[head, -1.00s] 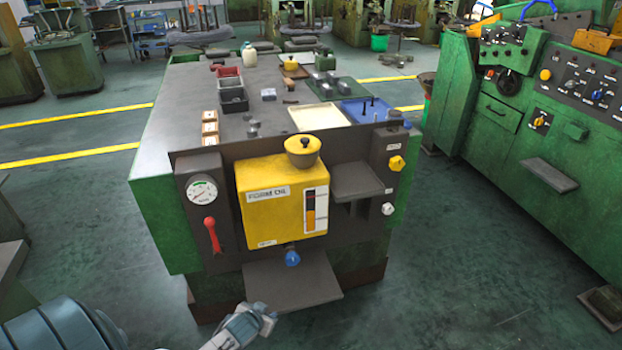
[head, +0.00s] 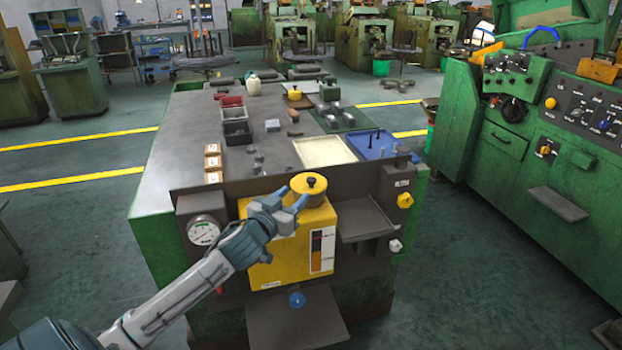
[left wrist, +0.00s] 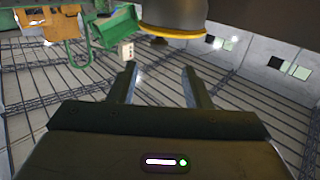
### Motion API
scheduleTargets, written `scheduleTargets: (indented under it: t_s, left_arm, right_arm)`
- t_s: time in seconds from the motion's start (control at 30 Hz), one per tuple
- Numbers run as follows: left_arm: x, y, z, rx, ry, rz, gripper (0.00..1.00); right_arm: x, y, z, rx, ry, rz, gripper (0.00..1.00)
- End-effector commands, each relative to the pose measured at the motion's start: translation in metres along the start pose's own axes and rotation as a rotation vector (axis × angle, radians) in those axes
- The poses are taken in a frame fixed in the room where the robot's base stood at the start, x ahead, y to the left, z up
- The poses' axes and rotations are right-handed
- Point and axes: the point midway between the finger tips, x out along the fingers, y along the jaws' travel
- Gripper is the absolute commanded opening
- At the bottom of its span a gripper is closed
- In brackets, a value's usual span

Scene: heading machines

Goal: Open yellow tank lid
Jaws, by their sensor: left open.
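The yellow tank (head: 290,250) is fixed to the front panel of the green machine. Its round yellow lid (head: 309,190) with a dark knob (head: 312,183) sits on top and looks closed. My left gripper (head: 298,203) is open and empty, just left of the lid and over the tank's top left part. My left arm hides part of the tank's front and the label. In the left wrist view the open fingers (left wrist: 160,80) have nothing between them. A dark round thing with a yellow rim, probably the lid, shows beyond them at the top. My right gripper is not in view.
A pressure gauge (head: 204,231) is left of the tank and a small shelf (head: 362,220) is right of it. A blue valve (head: 297,298) sits below. Bins (head: 236,130) and trays (head: 325,152) stand on the machine top. A green control console (head: 530,150) stands at right.

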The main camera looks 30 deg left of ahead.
Motion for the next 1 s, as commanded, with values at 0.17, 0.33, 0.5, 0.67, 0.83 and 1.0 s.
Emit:
scheduleTargets:
  t_s: [0.17, 0.33, 0.5, 0.67, 0.83, 1.0]
  left_arm:
    - [0.030, 0.000, -0.004, -0.008, 0.000, -0.002, 0.44]
    - [0.062, 0.001, -0.003, -0.006, 0.000, -0.002, 0.44]
    - [0.085, 0.001, -0.002, -0.004, -0.001, 0.000, 0.44]
    - [0.095, 0.001, 0.000, -0.001, -0.002, 0.000, 0.44]
    - [0.097, 0.001, 0.001, 0.000, -0.002, 0.001, 0.44]
    - [0.097, 0.001, 0.001, 0.000, -0.002, 0.001, 0.34]
  right_arm:
    - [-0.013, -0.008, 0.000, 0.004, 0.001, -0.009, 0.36]
    - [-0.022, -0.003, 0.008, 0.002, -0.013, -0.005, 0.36]
    - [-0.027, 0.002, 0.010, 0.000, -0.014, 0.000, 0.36]
    - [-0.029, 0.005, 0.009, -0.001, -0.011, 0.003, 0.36]
    - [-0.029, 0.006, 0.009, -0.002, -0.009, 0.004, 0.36]
    - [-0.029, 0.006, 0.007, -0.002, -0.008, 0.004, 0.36]
